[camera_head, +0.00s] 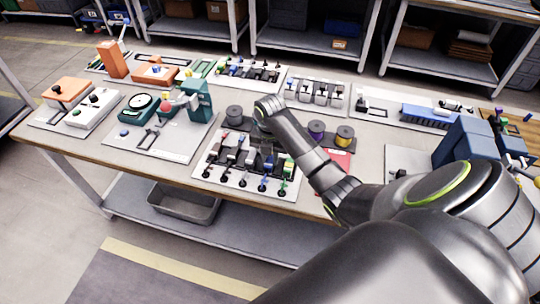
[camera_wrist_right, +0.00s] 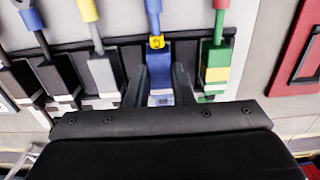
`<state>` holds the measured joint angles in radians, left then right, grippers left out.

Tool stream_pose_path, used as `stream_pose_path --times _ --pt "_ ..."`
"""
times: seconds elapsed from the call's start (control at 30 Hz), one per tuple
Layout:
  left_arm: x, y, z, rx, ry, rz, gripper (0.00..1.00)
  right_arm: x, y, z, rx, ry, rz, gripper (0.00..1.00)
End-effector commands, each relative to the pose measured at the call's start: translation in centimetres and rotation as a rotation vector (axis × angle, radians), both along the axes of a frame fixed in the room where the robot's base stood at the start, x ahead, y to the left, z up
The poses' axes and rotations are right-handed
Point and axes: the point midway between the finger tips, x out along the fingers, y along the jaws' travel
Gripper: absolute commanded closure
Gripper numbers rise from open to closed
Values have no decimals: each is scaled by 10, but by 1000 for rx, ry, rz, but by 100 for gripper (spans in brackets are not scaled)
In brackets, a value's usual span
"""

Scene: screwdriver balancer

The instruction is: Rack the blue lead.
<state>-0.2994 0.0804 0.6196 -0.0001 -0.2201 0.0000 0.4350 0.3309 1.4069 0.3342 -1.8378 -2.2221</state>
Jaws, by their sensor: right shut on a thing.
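The blue lead (camera_wrist_right: 159,58) shows in the right wrist view as a blue plug with a yellow tag and a pale lower end. My right gripper (camera_wrist_right: 159,88) is shut on it, one dark finger on each side. The plug lines up with its neighbours at a dark rack bar (camera_wrist_right: 120,46); I cannot tell how deeply it sits there. In the head view my right gripper (camera_head: 263,135) is over the white lead board (camera_head: 213,170), partly hidden by my own arm. The blue lead cannot be picked out surely there. My left gripper is not in view.
Spools (camera_head: 316,129) and a red plate (camera_head: 340,160) lie right of the board. Other boards fill the table.

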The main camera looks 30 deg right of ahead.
Motion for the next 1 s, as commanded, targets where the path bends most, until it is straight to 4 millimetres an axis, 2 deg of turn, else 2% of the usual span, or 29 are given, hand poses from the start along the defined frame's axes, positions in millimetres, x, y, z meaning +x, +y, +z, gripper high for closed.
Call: stream_pose_path --times 0.3,0.33,0.5,0.83,1.0 --pt "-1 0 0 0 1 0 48 0 0 0 0 0 0 99" --pt "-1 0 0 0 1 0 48 0 0 0 0 0 0 76" --pt "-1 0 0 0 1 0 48 0 0 0 0 0 0 54" --pt "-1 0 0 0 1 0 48 0 0 3 -1 -1 0 53" --pt "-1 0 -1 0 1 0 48 1 -1 24 -3 -5 1 53"
